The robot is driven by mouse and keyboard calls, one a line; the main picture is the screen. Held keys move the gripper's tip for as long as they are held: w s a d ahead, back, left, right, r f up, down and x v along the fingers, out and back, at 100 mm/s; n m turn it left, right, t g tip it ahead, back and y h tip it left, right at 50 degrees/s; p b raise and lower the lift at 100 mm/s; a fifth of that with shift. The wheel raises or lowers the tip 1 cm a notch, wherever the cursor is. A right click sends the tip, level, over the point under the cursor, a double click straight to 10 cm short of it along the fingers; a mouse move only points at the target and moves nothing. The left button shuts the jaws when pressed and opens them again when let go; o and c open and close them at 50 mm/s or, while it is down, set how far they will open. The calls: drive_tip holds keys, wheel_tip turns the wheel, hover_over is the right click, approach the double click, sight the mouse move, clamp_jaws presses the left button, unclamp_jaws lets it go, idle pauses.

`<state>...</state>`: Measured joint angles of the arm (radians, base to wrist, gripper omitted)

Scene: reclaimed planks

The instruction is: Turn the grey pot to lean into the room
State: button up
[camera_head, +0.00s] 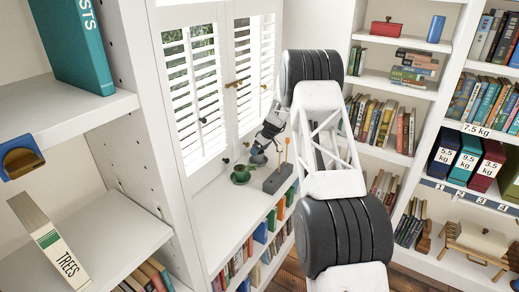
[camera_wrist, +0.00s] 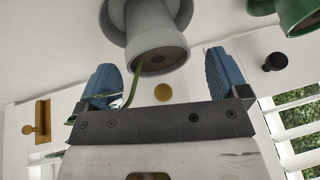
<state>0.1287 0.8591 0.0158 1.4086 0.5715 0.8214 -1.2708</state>
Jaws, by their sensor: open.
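The grey pot (camera_wrist: 158,35) shows at the top middle of the wrist view, with a wider rim and a brown round face towards the camera. A thin green stem hangs beside it. In the head view the grey pot (camera_head: 258,158) is small and partly hidden on the white window ledge, just below my gripper (camera_head: 266,140). My gripper (camera_wrist: 161,62) is open, its two blue finger pads apart on either side of the pot's near end. I cannot tell whether either pad touches it.
A green pot (camera_head: 240,175) stands close by on the ledge and shows in the wrist view's top right corner (camera_wrist: 297,16). A grey block (camera_head: 278,179) with upright orange sticks stands to the right. White shutters (camera_head: 195,90) with dark knobs are close behind.

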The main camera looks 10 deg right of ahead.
drive_tip(key=shift+r, duration=0.1)
drive_tip(key=shift+r, duration=0.75)
wheel_tip(320, 180, up, 10)
drive_tip(key=n+g, duration=0.2)
drive_tip(key=n, duration=0.2)
drive_tip(key=f, duration=1.2)
drive_tip(key=shift+w+d+f, duration=0.1)
drive_tip(key=shift+w+f, duration=0.1)
drive_tip(key=shift+w, duration=0.15)
drive_tip(key=shift+v, duration=1.2)
drive_tip(key=s+a+r+m, duration=0.1)
drive_tip(key=s+r, duration=0.7)
drive_tip(key=r, duration=0.4)
drive_tip(key=s+a+r+m+h, duration=0.1)
drive_tip(key=s+r+m, duration=0.1)
drive_tip(key=s+r, duration=0.6)
drive_tip(key=shift+s+a+r+t, duration=0.2)
drive_tip(key=shift+s+r+t, duration=0.15)
drive_tip(key=shift+r, duration=2.05)
